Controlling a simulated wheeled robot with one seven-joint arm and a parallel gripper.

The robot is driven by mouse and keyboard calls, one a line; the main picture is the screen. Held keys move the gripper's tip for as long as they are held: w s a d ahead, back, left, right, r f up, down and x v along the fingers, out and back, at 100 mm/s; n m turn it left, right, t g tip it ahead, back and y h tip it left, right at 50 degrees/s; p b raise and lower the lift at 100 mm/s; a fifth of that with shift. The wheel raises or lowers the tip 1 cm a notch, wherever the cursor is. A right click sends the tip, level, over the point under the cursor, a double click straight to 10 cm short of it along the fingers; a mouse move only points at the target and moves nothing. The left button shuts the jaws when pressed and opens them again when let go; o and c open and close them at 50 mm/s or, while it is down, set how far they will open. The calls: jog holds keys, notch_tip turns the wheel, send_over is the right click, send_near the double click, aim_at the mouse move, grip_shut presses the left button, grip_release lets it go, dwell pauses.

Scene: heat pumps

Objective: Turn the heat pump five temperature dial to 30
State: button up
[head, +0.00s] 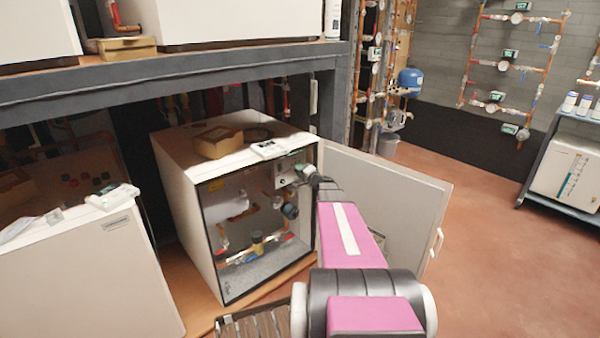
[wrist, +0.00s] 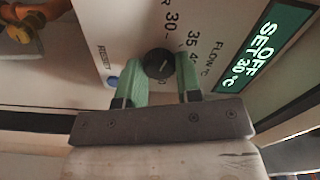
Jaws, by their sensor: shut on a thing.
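The heat pump (head: 180,190) is a white box with its door open. A small black round dial (wrist: 158,63) sits on its white control panel (wrist: 110,22), with printed temperature marks around it, including 30 and 35. My gripper (wrist: 160,70) has green fingers on either side of the dial and is shut on it. In the head view my gripper (head: 301,172) is small and partly hidden by my arm at the panel. A green display (wrist: 262,48) beside the dial reads OFF and SET 30 °C. The dial's pointer is too small to read surely.
The open door (head: 405,195) stands right of my arm. A cardboard box (head: 218,141) lies on the heat pump. A blue button (wrist: 112,81) is near the left finger. A shelf beam (head: 180,80) runs above, and open floor (head: 480,240) lies right.

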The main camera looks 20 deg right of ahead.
jog(key=shift+n, duration=1)
jog(key=o, duration=0.9)
jog(key=shift+o, duration=0.2)
jog(key=v, duration=1)
jog(key=shift+s, duration=0.4)
jog(key=shift+d, duration=0.15)
